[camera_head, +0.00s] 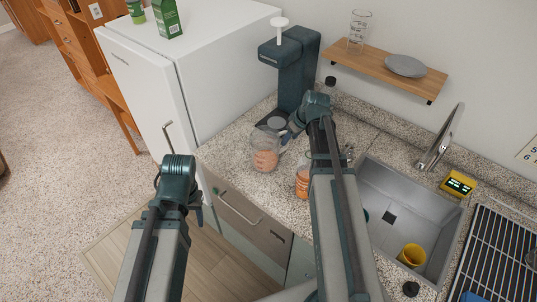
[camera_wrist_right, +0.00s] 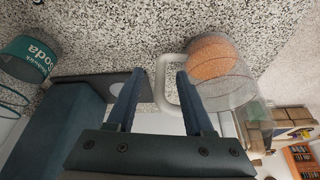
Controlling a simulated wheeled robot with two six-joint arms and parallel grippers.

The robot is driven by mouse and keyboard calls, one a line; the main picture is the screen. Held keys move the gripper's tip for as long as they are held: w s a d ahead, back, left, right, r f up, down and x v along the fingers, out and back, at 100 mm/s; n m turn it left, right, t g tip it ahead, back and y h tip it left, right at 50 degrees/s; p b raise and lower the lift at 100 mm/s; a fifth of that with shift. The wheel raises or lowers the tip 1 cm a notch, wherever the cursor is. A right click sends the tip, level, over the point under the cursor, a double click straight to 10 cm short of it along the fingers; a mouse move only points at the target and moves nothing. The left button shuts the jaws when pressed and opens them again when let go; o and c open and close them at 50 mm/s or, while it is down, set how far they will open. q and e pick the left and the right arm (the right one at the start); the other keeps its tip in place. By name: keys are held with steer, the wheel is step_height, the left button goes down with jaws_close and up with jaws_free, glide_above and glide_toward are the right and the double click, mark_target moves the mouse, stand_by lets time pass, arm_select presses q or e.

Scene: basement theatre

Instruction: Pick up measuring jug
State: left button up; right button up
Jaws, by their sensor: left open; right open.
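The measuring jug (camera_head: 264,160) is clear, with orange showing in its lower part, and stands on the speckled counter in front of the coffee machine. In the right wrist view the jug (camera_wrist_right: 228,82) is on the right, with its pale loop handle (camera_wrist_right: 163,80) between my fingers. My right gripper (camera_head: 287,137) is open at the jug's handle side; its fingers (camera_wrist_right: 159,76) stand on either side of the handle, and I cannot tell whether they touch it. My left gripper (camera_head: 178,205) is open and empty, low over the floor in front of the cabinets.
A dark coffee machine (camera_head: 297,82) stands behind the jug. An orange container (camera_head: 302,185) sits right of the jug, partly hidden by my right arm. The sink (camera_head: 395,205) holds a yellow cup (camera_head: 411,256). A white fridge (camera_head: 150,85) is left. A teal soda container (camera_wrist_right: 28,58) shows in the wrist view.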

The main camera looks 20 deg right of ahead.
steer(key=b+x, duration=0.1)
steer(key=x, duration=0.2)
steer(key=shift+b, duration=0.4)
arm_select(q)
step_height(320, 180, down, 3)
steer(key=shift+r, duration=0.2)
arm_select(e)
steer(key=shift+s+r, duration=0.1)
jaws_close()
stand_by(0.5)
